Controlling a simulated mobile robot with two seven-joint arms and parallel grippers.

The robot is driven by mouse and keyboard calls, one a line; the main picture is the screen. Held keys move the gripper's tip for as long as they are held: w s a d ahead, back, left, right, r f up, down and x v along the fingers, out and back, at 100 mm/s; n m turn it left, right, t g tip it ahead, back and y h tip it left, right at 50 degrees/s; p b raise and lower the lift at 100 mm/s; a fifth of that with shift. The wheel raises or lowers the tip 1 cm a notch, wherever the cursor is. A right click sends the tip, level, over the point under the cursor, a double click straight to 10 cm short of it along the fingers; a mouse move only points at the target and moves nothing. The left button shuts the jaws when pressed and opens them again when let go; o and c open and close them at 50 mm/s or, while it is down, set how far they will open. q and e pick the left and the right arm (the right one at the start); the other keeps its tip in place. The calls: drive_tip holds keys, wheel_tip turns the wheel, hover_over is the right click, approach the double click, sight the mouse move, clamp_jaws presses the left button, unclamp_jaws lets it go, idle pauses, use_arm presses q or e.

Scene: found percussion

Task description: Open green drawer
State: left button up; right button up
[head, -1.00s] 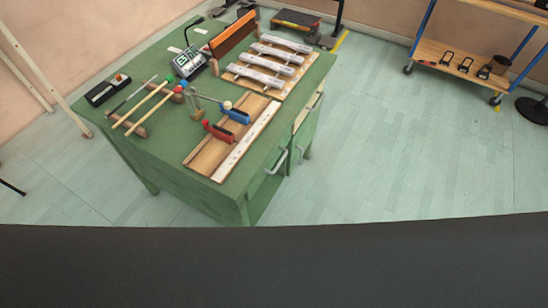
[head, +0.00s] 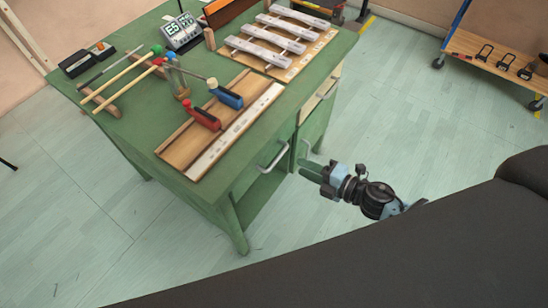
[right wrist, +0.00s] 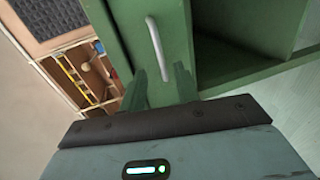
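The green drawer (head: 251,176) is in the near end of the green desk's side in the head view and looks shut. Its pale curved handle (head: 273,158) stands out from the front. In the right wrist view a pale handle (right wrist: 155,47) lies on a green front, just beyond my fingertips. My right gripper (head: 312,170) is out over the floor, to the right of the drawer in the head view. In the wrist view its two green fingers (right wrist: 160,80) are apart, with nothing between them. My left gripper is not in view.
A second handle sits beside the drawer. A wooden cart (head: 490,55) stands at the far right. The floor between is clear.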

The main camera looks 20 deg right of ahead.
drive_tip(key=x, duration=0.8)
drive_tip(key=shift+w+r, duration=0.1)
clamp_jaws()
idle(0.4)
